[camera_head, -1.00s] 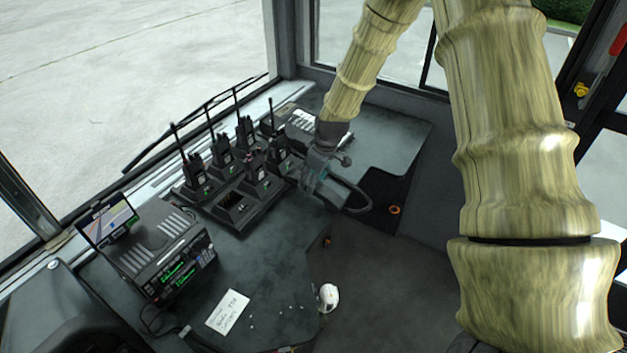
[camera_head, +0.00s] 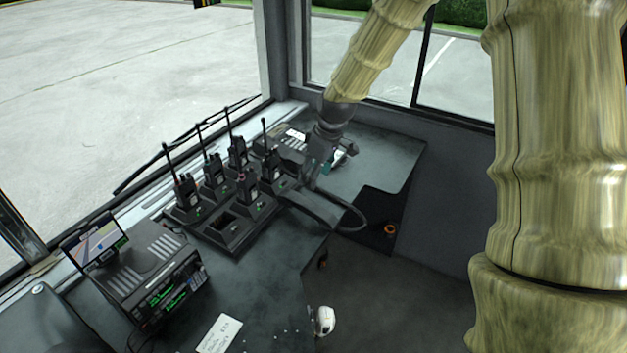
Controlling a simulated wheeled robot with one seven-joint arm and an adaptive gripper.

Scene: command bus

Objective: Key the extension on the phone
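The phone (camera_head: 296,137) appears to be the dark unit with pale keys at the far end of the dark console, by the windscreen pillar. My gripper (camera_head: 316,178) is in front of it and hides much of it. A pale part shows to the right of my gripper. I cannot tell whether my gripper touches the phone or whether its fingers are open. A white card (camera_head: 219,333) with handwriting lies on the near console; its text is too small to read and its lower edge is cut off.
A charging rack (camera_head: 222,231) with several upright handheld radios stands just left of my gripper. A radio unit (camera_head: 160,283) and a small screen (camera_head: 95,243) are at lower left. A black loop (camera_head: 350,212) hangs below my gripper. A white object (camera_head: 324,320) sits at the console edge.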

